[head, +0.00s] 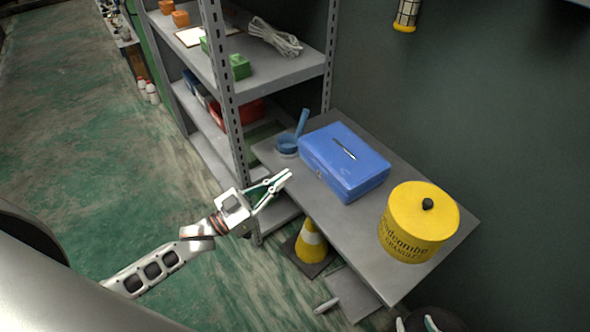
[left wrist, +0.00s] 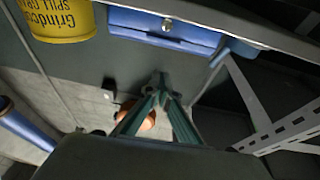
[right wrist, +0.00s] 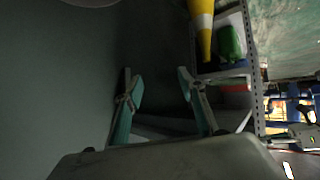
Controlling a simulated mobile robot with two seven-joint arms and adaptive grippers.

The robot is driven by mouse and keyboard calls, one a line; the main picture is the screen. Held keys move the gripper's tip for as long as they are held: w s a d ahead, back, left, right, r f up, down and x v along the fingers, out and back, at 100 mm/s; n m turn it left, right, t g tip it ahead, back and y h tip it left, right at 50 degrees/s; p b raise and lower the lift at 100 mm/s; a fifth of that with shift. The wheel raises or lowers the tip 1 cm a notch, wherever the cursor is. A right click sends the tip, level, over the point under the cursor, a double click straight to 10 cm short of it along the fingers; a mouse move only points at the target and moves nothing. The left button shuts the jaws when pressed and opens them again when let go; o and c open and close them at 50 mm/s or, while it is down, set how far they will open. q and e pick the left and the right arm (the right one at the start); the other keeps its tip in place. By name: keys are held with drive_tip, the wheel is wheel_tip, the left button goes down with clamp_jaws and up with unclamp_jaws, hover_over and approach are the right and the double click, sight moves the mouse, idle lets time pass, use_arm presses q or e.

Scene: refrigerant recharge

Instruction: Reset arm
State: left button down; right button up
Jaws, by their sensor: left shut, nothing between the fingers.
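My left gripper (head: 288,176) is shut and empty in the head view, at the left edge of the grey table (head: 437,247). In the left wrist view its fingertips (left wrist: 162,78) meet with nothing between them. My right gripper (head: 416,324) shows only its tips at the bottom edge of the head view. In the right wrist view its fingers (right wrist: 158,78) stand wide apart and empty. The blue box (head: 343,163) sits closed on the table, apart from both grippers. The yellow canister (head: 418,222) stands upright on the table's right part.
A grey shelf rack (head: 227,100) stands left of the table, holding a cable coil (head: 275,37) and green blocks (head: 239,66). A blue handled tool (head: 290,145) lies on the table's far left corner. A yellow cone (head: 312,243) stands below the table.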

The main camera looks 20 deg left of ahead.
use_arm(q)
drive_tip(key=s+f+n+g+y+p, duration=0.2)
drive_tip(key=s+f+g+y, duration=0.4)
drive_tip(key=s+f, duration=1.1)
drive_tip(key=s+n+y, duration=0.1)
drive_tip(key=s+y, duration=0.1)
drive_tip(key=y, duration=0.2)
drive_tip(key=shift+f+n+p, duration=0.3)
drive_tip(key=shift+f, duration=0.05)
drive_tip(key=shift+a, duration=0.1)
